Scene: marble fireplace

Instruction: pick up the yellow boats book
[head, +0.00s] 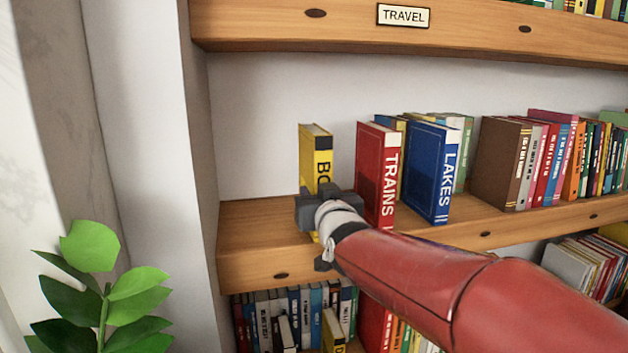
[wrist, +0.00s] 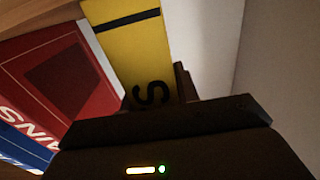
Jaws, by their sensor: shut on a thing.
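The yellow boats book (head: 318,155) stands upright at the left end of the middle shelf in the head view, with "BO" showing on its spine. My gripper (head: 324,208) is at the lower part of its spine and hides the rest of the title. In the wrist view the yellow boats book (wrist: 130,45) rises from between the jaws of my gripper (wrist: 160,108), with a black band and an "S" visible. My gripper is shut on the book. Whether the book's bottom touches the shelf is hidden by my gripper and arm.
The red TRAINS book (head: 377,170) stands just right of the yellow book, with a small gap. The blue LAKES book (head: 432,170) and several others stand farther right. A side wall (head: 200,150) bounds the left. The TRAVEL shelf (head: 450,30) is above. A plant (head: 100,285) is at lower left.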

